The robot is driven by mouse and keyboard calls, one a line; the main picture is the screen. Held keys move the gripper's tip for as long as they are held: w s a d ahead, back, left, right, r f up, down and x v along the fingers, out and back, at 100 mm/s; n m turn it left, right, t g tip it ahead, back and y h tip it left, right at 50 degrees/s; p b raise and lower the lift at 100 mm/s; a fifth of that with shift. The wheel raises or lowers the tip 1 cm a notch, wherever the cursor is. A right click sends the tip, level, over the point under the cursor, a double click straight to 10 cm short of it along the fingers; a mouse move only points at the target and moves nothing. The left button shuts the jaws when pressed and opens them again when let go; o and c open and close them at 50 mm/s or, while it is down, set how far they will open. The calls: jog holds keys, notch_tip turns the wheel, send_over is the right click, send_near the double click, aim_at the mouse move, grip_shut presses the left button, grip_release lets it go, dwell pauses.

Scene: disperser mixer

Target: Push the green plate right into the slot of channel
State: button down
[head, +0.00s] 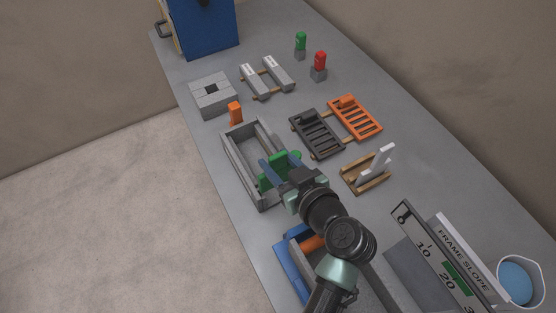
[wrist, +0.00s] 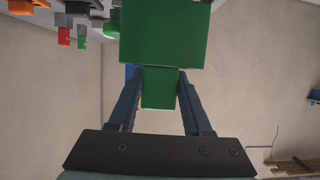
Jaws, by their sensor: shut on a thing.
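The green plate (head: 277,171) is in my gripper over the grey channel (head: 232,153). The channel is a long open-topped trough with raised walls in the middle of the table. In the wrist view the green plate (wrist: 165,35) shows as a wide block with a narrower tab below it. My gripper (wrist: 160,88) is shut on this tab, one dark blue finger on each side. My gripper (head: 279,172) hides part of the channel's right wall in the head view. I cannot tell whether the plate touches the slot.
An orange block (head: 235,113) stands beyond the channel. A black rack (head: 317,133) and an orange rack (head: 356,118) lie to its right, with a wooden stand (head: 366,178) nearer. A blue tray (head: 289,262) sits close to my arm. The table's left edge runs near the channel.

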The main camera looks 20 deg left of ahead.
jog(key=shift+f, duration=0.1)
dwell(0.3)
jog(key=shift+f+b, duration=0.35)
jog(key=shift+b, duration=0.15)
jog(key=shift+f, duration=0.1)
jog(key=shift+c, duration=1.3)
grip_release()
jog(key=b+v, duration=0.2)
jog(key=v, duration=1.1)
